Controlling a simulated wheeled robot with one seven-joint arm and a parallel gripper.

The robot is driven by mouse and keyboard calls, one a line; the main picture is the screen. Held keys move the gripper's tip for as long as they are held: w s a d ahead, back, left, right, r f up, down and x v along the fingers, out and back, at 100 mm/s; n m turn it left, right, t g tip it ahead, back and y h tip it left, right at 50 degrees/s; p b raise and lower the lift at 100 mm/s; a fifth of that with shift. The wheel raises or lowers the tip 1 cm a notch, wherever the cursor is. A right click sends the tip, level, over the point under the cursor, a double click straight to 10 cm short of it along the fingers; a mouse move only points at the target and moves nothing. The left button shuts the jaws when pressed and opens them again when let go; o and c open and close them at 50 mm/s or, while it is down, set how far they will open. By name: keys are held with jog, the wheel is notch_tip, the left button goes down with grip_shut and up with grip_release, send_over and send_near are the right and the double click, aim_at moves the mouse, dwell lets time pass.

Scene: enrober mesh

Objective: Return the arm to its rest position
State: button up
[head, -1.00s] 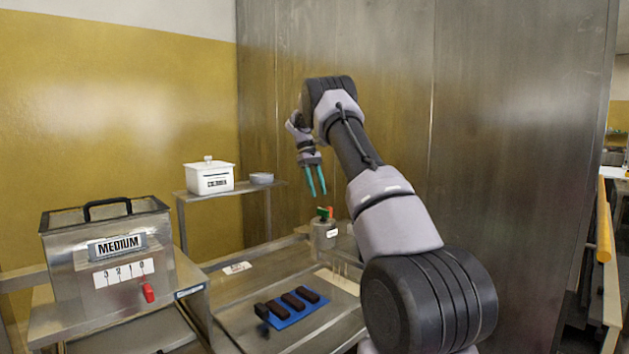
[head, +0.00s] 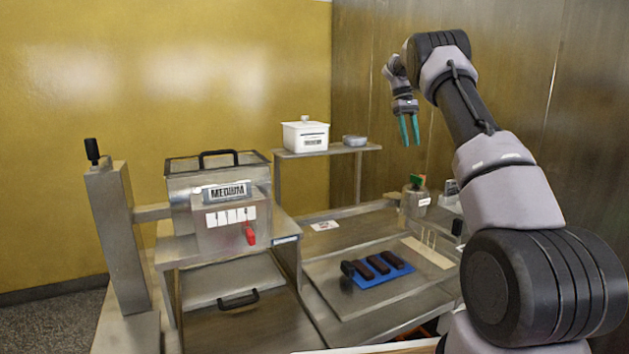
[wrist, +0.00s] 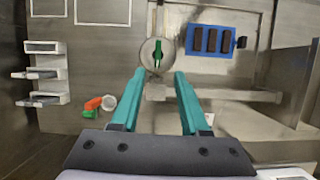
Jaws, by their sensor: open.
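My gripper (head: 410,129) hangs raised above the back right of the steel counter in the head view, its two teal fingers apart and pointing down. In the wrist view my gripper (wrist: 154,72) is open with nothing between the fingers. A round steel pot (wrist: 148,53) with a green-handled item lies just beyond the fingertips there. The same pot (head: 414,204) stands on the counter in the head view, below the gripper and apart from it. My arm rises from the lower right and bends over at the top.
A blue mat (head: 399,270) with dark bars lies on a steel tray (head: 335,293). A white lidded box (head: 295,138) and grey bowls (head: 355,141) sit on a back shelf. A metal wall stands behind the arm.

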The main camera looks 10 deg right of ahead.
jog(key=s+a+r+m+t+y, duration=0.1)
jog(key=s+a+r+m+t, duration=0.2)
jog(key=s+r, duration=0.55)
jog(key=s+a+r+t+y, duration=0.1)
jog(key=s+a+r+t, duration=0.35)
jog(key=s, duration=0.65)
jog(key=s+a+f+m+t, duration=0.1)
jog(key=s+a, duration=0.2)
jog(key=s, duration=0.4)
jog(key=s+a+f+m+t+y, duration=0.1)
jog(key=s+a+f+m, duration=0.1)
jog(key=s, duration=0.5)
jog(key=s+a+f+m+t, duration=0.1)
jog(key=s+a, duration=0.3)
jog(key=s, duration=0.2)
jog(key=shift+s+f+m+t, duration=0.25)
jog(key=shift+s+m+t, duration=0.1)
jog(key=shift+s+m, duration=0.05)
